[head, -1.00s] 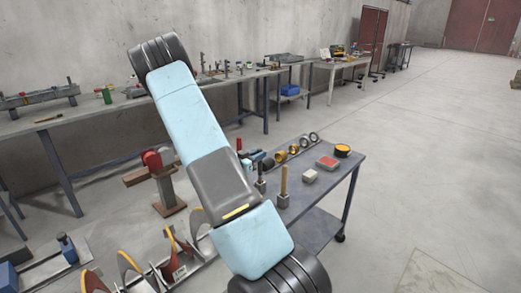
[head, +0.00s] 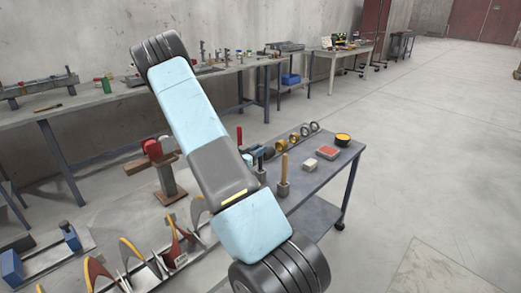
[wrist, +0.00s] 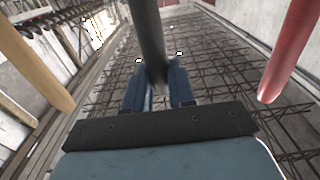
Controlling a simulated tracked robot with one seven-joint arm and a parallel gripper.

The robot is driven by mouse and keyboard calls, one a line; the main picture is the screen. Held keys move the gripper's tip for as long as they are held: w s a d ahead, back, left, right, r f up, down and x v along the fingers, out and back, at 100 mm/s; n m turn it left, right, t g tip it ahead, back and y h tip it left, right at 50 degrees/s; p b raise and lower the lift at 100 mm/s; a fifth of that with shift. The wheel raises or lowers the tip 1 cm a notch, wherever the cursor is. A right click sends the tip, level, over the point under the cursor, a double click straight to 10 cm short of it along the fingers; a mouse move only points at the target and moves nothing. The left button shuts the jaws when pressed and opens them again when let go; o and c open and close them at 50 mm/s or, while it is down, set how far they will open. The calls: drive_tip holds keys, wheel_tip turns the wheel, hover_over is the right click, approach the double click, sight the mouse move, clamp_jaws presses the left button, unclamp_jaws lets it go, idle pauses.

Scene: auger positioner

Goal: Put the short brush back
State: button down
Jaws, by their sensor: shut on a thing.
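In the wrist view my gripper (wrist: 158,88) has its blue fingers shut on the end of a dark rod (wrist: 148,30), which I take to be the short brush's handle. A tan handle (wrist: 30,62) is to its left and a red handle (wrist: 290,50) to its right, both apart from my fingers. In the head view the red handle (head: 239,136) and the tan handle (head: 284,168) stand upright on the cart (head: 312,215). My arm hides most of my gripper there. The brush's lower end is hidden, so I cannot tell how it is seated.
The cart also bears a white block (head: 310,163), a red box (head: 328,153), a yellow-topped tin (head: 343,139) and several rings. A red vise-like stand (head: 168,180) and auger parts (head: 175,245) are at left. A long bench (head: 100,115) lines the wall. The right floor is clear.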

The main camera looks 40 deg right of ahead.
drive_tip(key=shift+f, duration=0.5)
drive_tip(key=c, duration=0.9)
unclamp_jaws()
drive_tip(key=shift+o, duration=0.2)
drive_tip(key=shift+a, duration=0.15)
